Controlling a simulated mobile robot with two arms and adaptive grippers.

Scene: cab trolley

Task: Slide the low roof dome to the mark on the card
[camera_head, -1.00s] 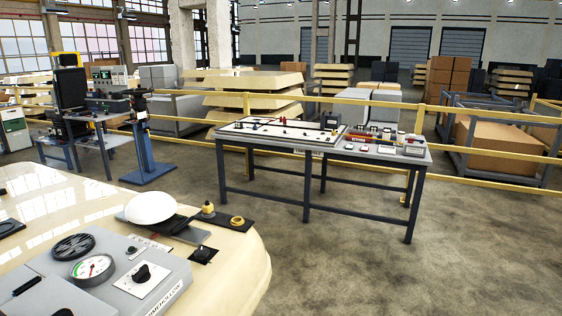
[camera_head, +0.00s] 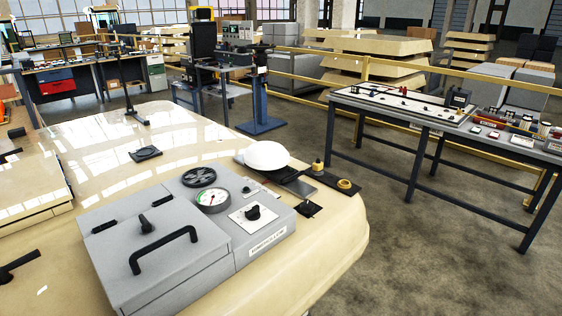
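The low roof dome is a smooth white dome (camera_head: 266,156) on the right part of the glossy cream roof (camera_head: 100,150). It sits at the left end of a dark strip or plate (camera_head: 300,187) and partly covers it. No clear mark on a card can be made out; a small white card-like panel with a black knob (camera_head: 253,213) is on the grey box in front of the dome. Neither of my grippers is in view.
A grey box (camera_head: 165,250) with a black handle, gauge and vent fills the near roof. A yellow ring (camera_head: 345,184) and a yellow-based knob (camera_head: 317,166) stand right of the dome. Beyond the roof's right edge are open floor and a workbench (camera_head: 440,120).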

